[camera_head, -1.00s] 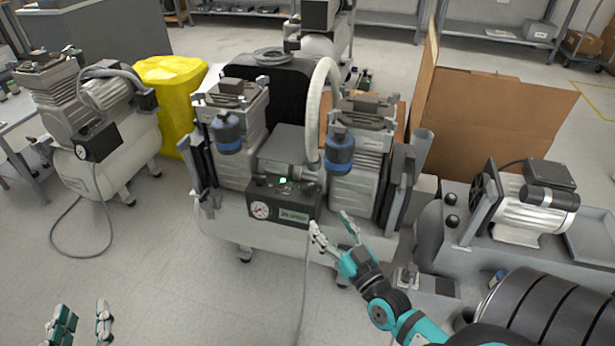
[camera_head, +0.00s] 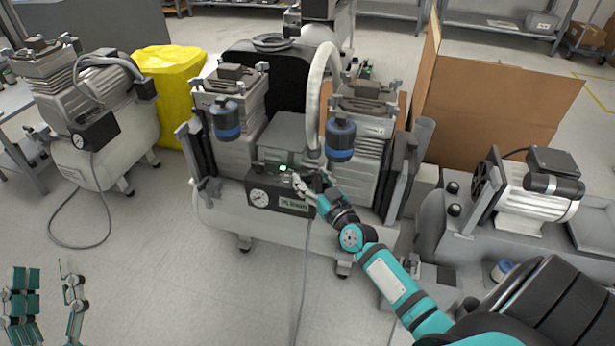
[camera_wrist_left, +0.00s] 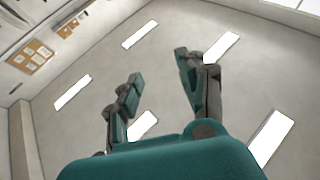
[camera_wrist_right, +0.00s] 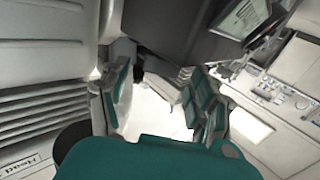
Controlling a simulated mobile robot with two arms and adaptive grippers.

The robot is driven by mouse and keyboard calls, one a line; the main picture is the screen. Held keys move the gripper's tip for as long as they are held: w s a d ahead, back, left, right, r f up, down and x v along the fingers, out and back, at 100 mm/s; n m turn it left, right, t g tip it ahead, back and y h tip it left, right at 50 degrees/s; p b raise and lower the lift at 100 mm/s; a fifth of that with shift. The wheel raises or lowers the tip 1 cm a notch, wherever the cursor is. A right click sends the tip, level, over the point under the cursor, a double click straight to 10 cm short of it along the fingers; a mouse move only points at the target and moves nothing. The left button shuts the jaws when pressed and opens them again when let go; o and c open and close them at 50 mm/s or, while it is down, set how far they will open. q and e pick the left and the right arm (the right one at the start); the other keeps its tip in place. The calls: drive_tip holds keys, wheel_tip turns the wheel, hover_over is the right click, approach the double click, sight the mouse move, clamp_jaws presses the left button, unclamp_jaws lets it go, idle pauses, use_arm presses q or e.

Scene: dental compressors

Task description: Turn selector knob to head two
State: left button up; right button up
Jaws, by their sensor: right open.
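The black control box (camera_head: 262,200) sits on the front of the twin-head compressor, with a round gauge (camera_head: 259,198), a green light (camera_head: 283,169) and a label. My right gripper (camera_head: 311,183) is at the box's upper right edge, fingers apart and empty. I cannot make out the selector knob; the fingers cover that corner. In the right wrist view the dark box (camera_wrist_right: 180,28) lies beyond the open fingers (camera_wrist_right: 158,82). A "Head" label (camera_wrist_right: 20,163) shows at lower left there; its number is cut off. My left gripper (camera_head: 48,295) is open and empty at lower left.
The compressor's two heads (camera_head: 228,125) with blue-banded filters rise behind the box. Another compressor (camera_head: 95,115) and a yellow-covered item (camera_head: 170,85) stand left. A cardboard panel (camera_head: 500,115) and a motor unit (camera_head: 530,195) stand right. Floor in front is clear.

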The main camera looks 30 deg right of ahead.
drive_tip(key=shift+w+d, duration=0.1)
drive_tip(key=shift+w, duration=1.25)
use_arm(q)
drive_tip(key=shift+s+r+t, duration=0.45)
drive_tip(key=shift+r+t, duration=0.05)
drive_tip(key=shift+r, duration=0.15)
drive_tip(key=shift+s+r+t, duration=0.4)
drive_tip(key=shift+r+t, duration=0.1)
drive_tip(key=shift+r, duration=0.1)
